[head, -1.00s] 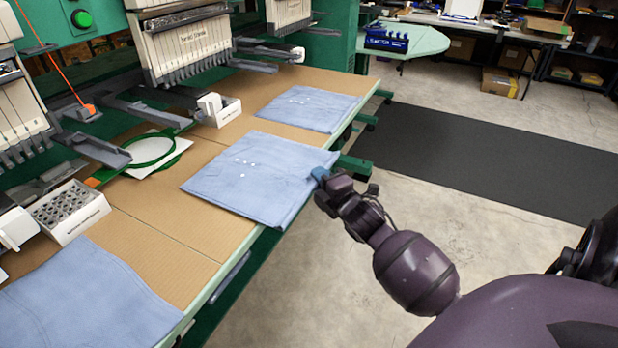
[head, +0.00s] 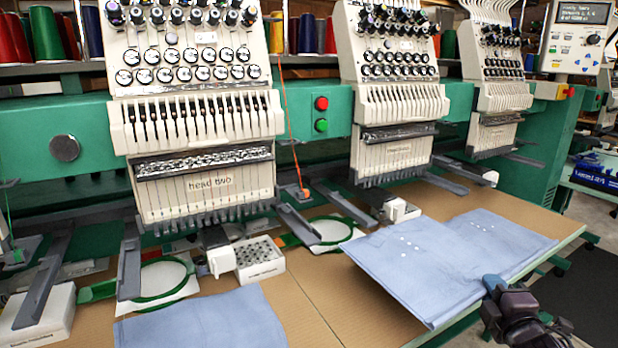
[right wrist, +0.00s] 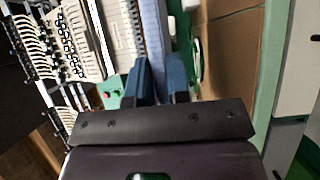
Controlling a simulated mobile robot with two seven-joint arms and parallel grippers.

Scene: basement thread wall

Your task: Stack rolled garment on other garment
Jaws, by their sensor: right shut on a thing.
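A folded light-blue garment (head: 415,268) with small white buttons is at the right front of the table in the head view. My right gripper (head: 493,284) is shut on its front right edge. In the right wrist view, the blue fingers of my right gripper (right wrist: 160,80) have a strip of the light-blue garment (right wrist: 152,35) between them. The garment appears raised and tilted, its near corner past the table edge. Another folded blue garment (head: 505,235) lies behind it to the right, partly covered in the picture. Whether they touch is unclear. My left gripper is out of view.
Another blue garment (head: 205,322) lies at the front left of the brown tabletop (head: 310,290). A white box of bobbins (head: 260,260) and green hoops (head: 155,278) stand under the embroidery heads (head: 200,150). The board between the garments is clear.

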